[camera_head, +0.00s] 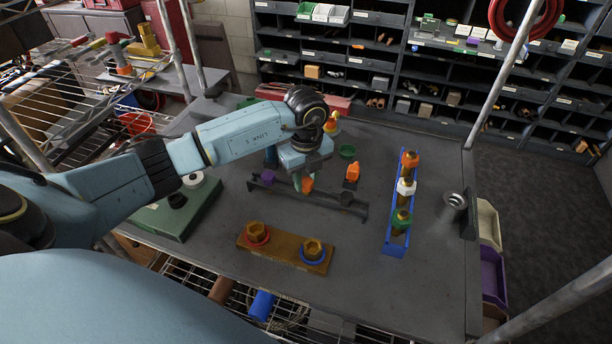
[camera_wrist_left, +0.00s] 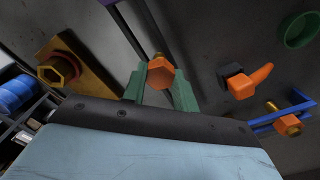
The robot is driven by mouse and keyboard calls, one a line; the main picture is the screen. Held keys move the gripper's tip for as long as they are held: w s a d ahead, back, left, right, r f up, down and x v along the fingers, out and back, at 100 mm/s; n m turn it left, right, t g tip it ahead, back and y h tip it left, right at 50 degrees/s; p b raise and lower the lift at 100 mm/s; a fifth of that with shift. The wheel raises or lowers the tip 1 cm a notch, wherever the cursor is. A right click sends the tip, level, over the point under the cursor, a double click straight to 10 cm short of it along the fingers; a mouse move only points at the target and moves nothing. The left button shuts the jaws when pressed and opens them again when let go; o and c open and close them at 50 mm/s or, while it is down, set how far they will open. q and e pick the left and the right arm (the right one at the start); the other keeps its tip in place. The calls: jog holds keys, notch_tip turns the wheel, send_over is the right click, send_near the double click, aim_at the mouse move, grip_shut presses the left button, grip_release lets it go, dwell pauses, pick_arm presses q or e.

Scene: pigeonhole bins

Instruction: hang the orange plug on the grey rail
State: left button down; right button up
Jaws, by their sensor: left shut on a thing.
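My left gripper (camera_head: 304,180) has green fingers and is shut on an orange plug (camera_head: 308,185) with a hexagonal face. The plug also shows between the fingers in the left wrist view (camera_wrist_left: 160,73). The dark grey rail (camera_head: 338,205) lies across the table beneath and around the gripper, and in the left wrist view it runs behind the fingers (camera_wrist_left: 149,28). The gripper hides part of the rail. I cannot tell whether the plug touches the rail. My right gripper is not in view.
An orange hooked piece (camera_head: 352,171) with a dark base stands just right of the gripper. A purple piece (camera_head: 267,176) is at the rail's left. A wooden block (camera_head: 284,250) with brass nuts is in front, a blue rack (camera_head: 394,245) to the right. The front-right tabletop is clear.

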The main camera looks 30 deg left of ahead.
aim_at(306, 181)
pick_arm(q)
jog(key=shift+f+b, duration=0.4)
jog(key=shift+f, duration=0.3)
jog(key=c, duration=1)
grip_release()
notch_tip(306, 181, up, 6)
jog(key=p, duration=0.5)
notch_tip(306, 181, up, 13)
jog(key=shift+r+b, duration=0.2)
jog(key=shift+b, duration=0.65)
